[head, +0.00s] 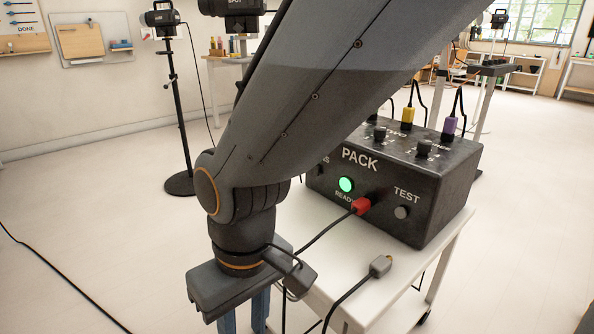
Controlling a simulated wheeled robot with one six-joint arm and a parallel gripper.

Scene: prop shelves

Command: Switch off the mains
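The black power pack (425,190), lettered PACK, stands on a white cart. Its front has a lit green READY light (346,184), a red plug (361,206) in a socket and a grey TEST button (401,212). At the front's left end, only the end of a label, "NS" (324,160), shows, with a dark part (318,171) under it. My arm hides the rest there, so the mains switch's position cannot be told. My gripper (244,318) points down in front of the cart's left side, apart from the pack. Its blue fingers stand apart; their tips are out of frame.
A loose cable with a grey plug (380,265) lies on the white cart top (340,245). Yellow (407,115) and purple (449,125) plugs stand in the pack's top. A lamp stand (180,120) is behind left. A floor cable (60,275) runs at left; floor nearby is clear.

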